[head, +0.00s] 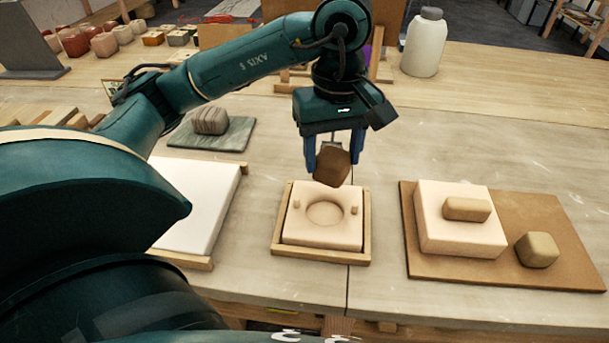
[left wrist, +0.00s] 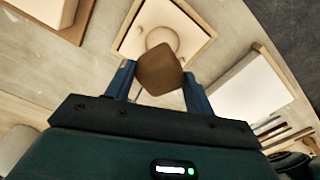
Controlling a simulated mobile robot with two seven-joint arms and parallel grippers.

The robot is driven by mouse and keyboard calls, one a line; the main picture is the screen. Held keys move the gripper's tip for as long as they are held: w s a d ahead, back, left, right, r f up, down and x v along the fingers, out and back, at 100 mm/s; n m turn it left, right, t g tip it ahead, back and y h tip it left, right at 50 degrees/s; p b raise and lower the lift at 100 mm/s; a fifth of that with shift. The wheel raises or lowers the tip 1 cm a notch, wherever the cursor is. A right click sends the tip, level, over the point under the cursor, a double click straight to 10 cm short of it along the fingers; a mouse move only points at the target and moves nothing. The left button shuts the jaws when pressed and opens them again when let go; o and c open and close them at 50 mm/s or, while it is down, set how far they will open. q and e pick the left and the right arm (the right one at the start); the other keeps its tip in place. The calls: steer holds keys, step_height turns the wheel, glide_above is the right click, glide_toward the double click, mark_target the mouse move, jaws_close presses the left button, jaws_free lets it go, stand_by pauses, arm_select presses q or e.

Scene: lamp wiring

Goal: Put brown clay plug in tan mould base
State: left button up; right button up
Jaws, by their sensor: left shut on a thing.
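The brown clay plug (head: 332,166) is a rounded dark block. My left gripper (head: 329,158) is shut on it and holds it tilted in the air, above the back edge of the tan mould base. The plug also shows between the blue fingers in the left wrist view (left wrist: 161,70). The tan mould base (head: 310,238) sits in a wooden frame (head: 320,258) on the table. It has a round hollow in its middle and a small peg on each side of the hollow. The hollow looks empty. My right gripper is not in view.
A brown board (head: 560,275) at the right holds a pale block (head: 460,233) with a tan piece (head: 467,209) on top, and another tan lump (head: 537,250). A white slab (head: 195,200) lies left. A striped lump (head: 210,121) and white bottle (head: 423,45) stand farther back.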

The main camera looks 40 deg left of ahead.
arm_select(q)
steer(key=shift+s+a, duration=0.15)
steer(key=shift+a, duration=0.05)
steer(key=shift+s+f, duration=0.1)
steer(key=shift+f, duration=0.25)
glide_above(325, 216)
step_height(325, 216, down, 9)
steer(key=shift+a+f, duration=0.1)
steer(key=shift+f, duration=0.05)
steer(key=shift+f+b, duration=0.25)
steer(key=shift+b, duration=0.2)
steer(key=o, duration=1.1)
steer(key=shift+r, duration=0.1)
steer(key=shift+o, duration=0.2)
step_height(325, 216, up, 12)
steer(key=shift+r+p, duration=0.2)
steer(key=shift+p, duration=0.4)
